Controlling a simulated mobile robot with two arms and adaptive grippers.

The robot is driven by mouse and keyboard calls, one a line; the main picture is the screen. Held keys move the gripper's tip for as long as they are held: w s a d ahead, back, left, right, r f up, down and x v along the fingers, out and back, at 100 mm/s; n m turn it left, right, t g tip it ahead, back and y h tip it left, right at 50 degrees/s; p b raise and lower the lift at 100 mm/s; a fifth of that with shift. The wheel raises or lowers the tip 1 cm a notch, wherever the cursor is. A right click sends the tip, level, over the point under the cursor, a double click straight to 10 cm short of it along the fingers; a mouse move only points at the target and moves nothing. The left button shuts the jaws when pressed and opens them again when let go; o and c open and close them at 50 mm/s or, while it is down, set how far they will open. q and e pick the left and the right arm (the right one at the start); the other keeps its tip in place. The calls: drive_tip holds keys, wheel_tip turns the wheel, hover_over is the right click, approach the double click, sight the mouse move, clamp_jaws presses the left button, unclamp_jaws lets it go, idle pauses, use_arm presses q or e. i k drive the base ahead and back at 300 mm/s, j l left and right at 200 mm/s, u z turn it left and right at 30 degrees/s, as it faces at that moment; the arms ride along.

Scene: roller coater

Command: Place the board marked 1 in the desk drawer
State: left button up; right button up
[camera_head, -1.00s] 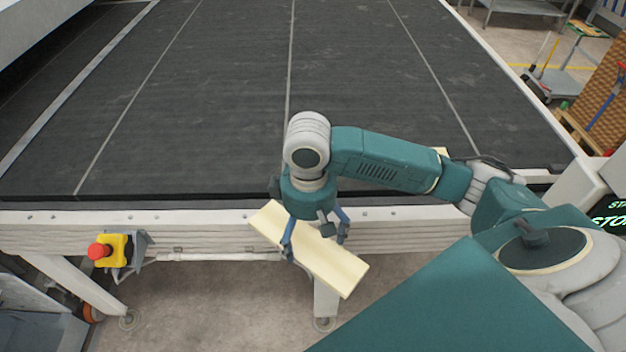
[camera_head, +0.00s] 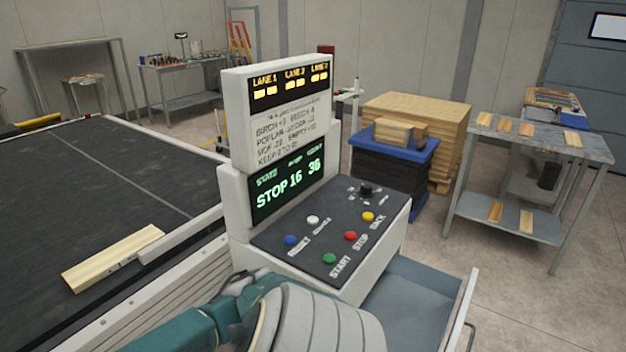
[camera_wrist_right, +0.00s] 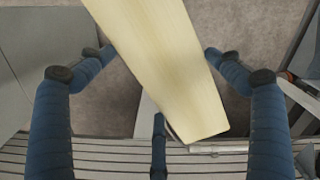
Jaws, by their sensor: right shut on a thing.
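My right gripper (camera_wrist_right: 160,75) is shut on a pale wooden board (camera_wrist_right: 165,60), which lies between its blue fingers in the right wrist view. No number shows on the visible face of this board. The right gripper itself is outside the head view, where only part of my arm shows at the bottom. Another pale board (camera_head: 115,258) lies on the black conveyor near its edge; I cannot read a mark on it. An open, grey-blue drawer (camera_head: 415,300) with a handle juts from the control desk at lower right; its visible inside looks empty. My left gripper is not in view.
The control desk (camera_head: 330,235) with coloured buttons and a lit screen stands in the middle. Behind it are a blue tray (camera_head: 395,140) on dark crates and a metal table (camera_head: 540,140) with several wood pieces. The floor right of the drawer is clear.

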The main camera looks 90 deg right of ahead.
sight(399, 316)
drive_tip(key=k+l+z, duration=0.1)
drive_tip(key=k+l, duration=0.15)
drive_tip(key=k, duration=0.25)
drive_tip(key=k+l+z, duration=0.1)
drive_tip(key=k+l, duration=0.15)
drive_tip(key=k, duration=0.3)
drive_tip(key=k+l+z, duration=0.1)
drive_tip(key=k+l, duration=0.2)
drive_tip(key=k, duration=0.2)
drive_tip(key=l+z, duration=0.2)
drive_tip(key=l, duration=1.5)
